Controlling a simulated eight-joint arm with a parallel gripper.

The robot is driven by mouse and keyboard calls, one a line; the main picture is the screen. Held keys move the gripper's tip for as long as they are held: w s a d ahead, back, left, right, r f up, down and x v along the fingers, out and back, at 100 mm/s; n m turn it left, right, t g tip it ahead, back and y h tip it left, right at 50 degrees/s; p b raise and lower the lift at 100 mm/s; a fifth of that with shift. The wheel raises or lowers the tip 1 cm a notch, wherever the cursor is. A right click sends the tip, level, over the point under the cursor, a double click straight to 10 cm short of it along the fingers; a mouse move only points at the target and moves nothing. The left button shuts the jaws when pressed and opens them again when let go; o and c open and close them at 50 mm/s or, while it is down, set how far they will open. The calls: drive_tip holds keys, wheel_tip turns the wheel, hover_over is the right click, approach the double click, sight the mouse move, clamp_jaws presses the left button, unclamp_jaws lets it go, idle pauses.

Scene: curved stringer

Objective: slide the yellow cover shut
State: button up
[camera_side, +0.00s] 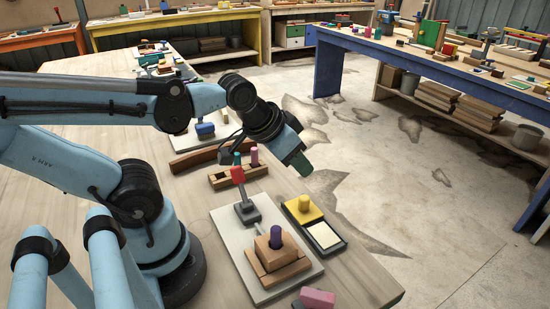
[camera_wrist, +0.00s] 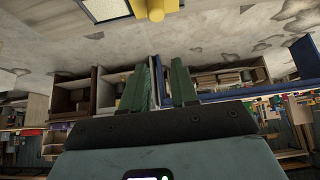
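The yellow cover (camera_side: 296,213) with its upright round yellow knob (camera_side: 303,202) lies over the far part of a shallow black tray (camera_side: 338,249). The near part of the tray is uncovered and shows a cream-coloured inside (camera_side: 324,235). My gripper (camera_side: 302,165) is in the air above and beyond the cover, apart from it. In the wrist view its two green fingers (camera_wrist: 164,65) stand apart with only background between them. The yellow knob (camera_wrist: 156,9) and part of the cream inside (camera_wrist: 104,8) show at the top edge there; the rest is cut off.
Left of the tray a grey board (camera_side: 240,268) bears a red-handled lever (camera_side: 239,180) and a wooden block with a purple peg (camera_side: 276,238). A wooden holder with pegs (camera_side: 238,177) stands behind. A pink block (camera_side: 318,298) lies in front. The table's right edge is close.

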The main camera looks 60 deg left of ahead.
sight(289, 202)
drive_tip(key=a, duration=0.2)
drive_tip(key=s+a+f+n+g, duration=0.1)
drive_tip(key=a, duration=0.1)
drive_tip(key=s+a+f+g+h, duration=0.1)
drive_tip(key=a, duration=0.1)
drive_tip(key=shift+s+f, duration=0.1)
drive_tip(key=shift+f, duration=0.05)
clamp_jaws()
drive_tip(key=s+a+t+h, duration=0.1)
drive_tip(key=s+a+h, duration=0.2)
drive_tip(key=a, duration=0.2)
drive_tip(key=shift+x, duration=4.9)
drive_tip(key=shift+n, duration=0.3)
drive_tip(key=shift+w+d, duration=0.3)
drive_tip(key=shift+d, duration=0.75)
drive_tip(key=shift+w+d, duration=0.25)
drive_tip(key=shift+d, duration=0.8)
drive_tip(key=shift+d, duration=4.4)
